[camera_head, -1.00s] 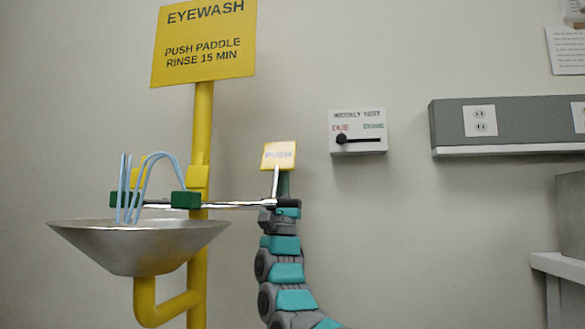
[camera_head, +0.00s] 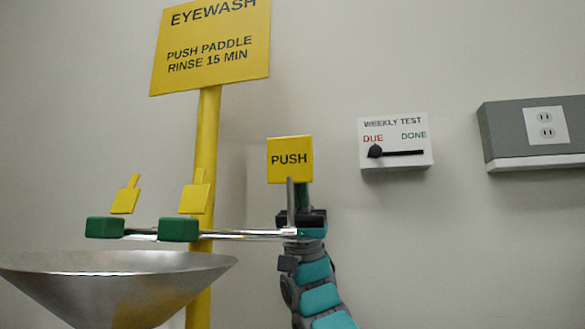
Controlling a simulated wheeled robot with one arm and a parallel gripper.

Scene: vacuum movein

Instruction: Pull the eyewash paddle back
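The yellow eyewash paddle (camera_head: 290,159) marked PUSH stands upright on a thin grey stem at the right end of the metal pipe. My gripper (camera_head: 302,195) is at the stem, just below the paddle plate. It is partly hidden by the stem and pipe end, so I cannot tell whether its fingers are closed or touching. Two green spray heads (camera_head: 179,229) sit on the pipe above the metal bowl (camera_head: 120,285). No water shows from them. Yellow flaps (camera_head: 194,197) stand above the heads.
The yellow post (camera_head: 207,130) carries the EYEWASH sign (camera_head: 211,47). A white WEEKLY TEST box (camera_head: 397,143) on the wall has its black slider knob at DUE. A grey outlet strip (camera_head: 504,135) is at right. The wall between paddle and test box is clear.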

